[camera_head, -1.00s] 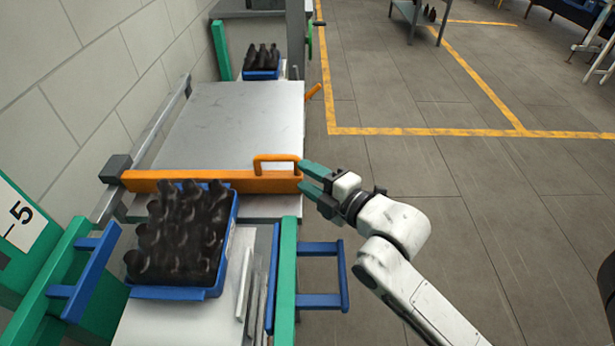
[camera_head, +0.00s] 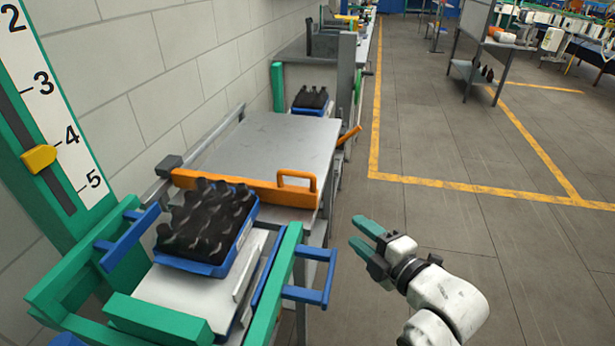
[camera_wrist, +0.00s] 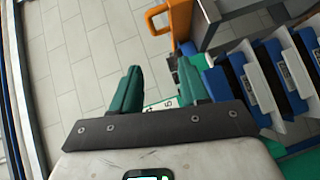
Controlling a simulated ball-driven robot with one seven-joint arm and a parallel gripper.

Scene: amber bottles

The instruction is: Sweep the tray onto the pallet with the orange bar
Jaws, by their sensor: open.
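The blue tray (camera_head: 187,265) holds several dark bottles (camera_head: 207,220) and sits on a light metal platform (camera_head: 180,297) in a green frame. The orange bar (camera_head: 235,189) lies across, just behind the tray, with its loop handle (camera_head: 296,181) at its right end. Part of the orange bar shows in the wrist view (camera_wrist: 180,17), with its handle (camera_wrist: 157,18) at the top. My gripper (camera_head: 362,235) is open and empty, to the right of the handle and apart from it, over the floor. Its green fingers also show in the wrist view (camera_wrist: 158,88).
A bare grey tabletop (camera_head: 262,142) lies behind the bar, with another blue tray of dark bottles (camera_head: 310,99) beyond it. A blue bracket (camera_head: 315,280) juts out at the right of the green frame (camera_head: 278,275). A scale with a yellow pointer (camera_head: 39,158) stands left.

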